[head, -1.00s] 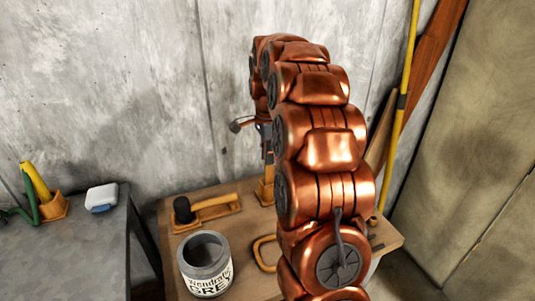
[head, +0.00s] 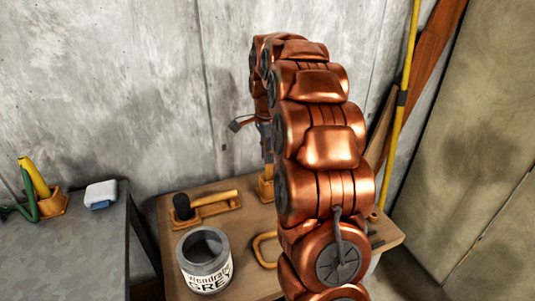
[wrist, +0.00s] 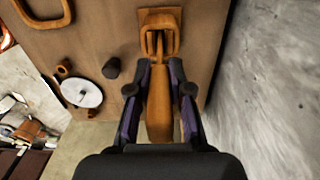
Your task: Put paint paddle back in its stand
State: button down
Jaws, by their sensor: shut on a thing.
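The wooden paint paddle (wrist: 159,118) is between the two fingers of my gripper (wrist: 159,88) in the wrist view, and my gripper is shut on it. Its narrow part points toward the wooden stand (wrist: 173,18), a pronged holder on a small base at the table edge. The paddle's far end overlaps the prongs in this view; I cannot tell whether it is inside them or above. In the head view my gripper (head: 266,142) is above the stand (head: 266,188), partly hidden by my arm. The paddle is not clear there.
The wooden table (head: 175,262) holds a grey paint can (head: 206,262), a black-headed mallet (head: 183,207) on a holder and a wooden loop (head: 263,252). A concrete wall (head: 130,90) is close behind. A grey table (head: 70,245) stands left. A white disc (wrist: 88,92) lies near the table's other edge.

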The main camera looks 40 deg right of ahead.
jog(key=c, duration=1)
grip_release()
jog(key=shift+r, duration=6.05)
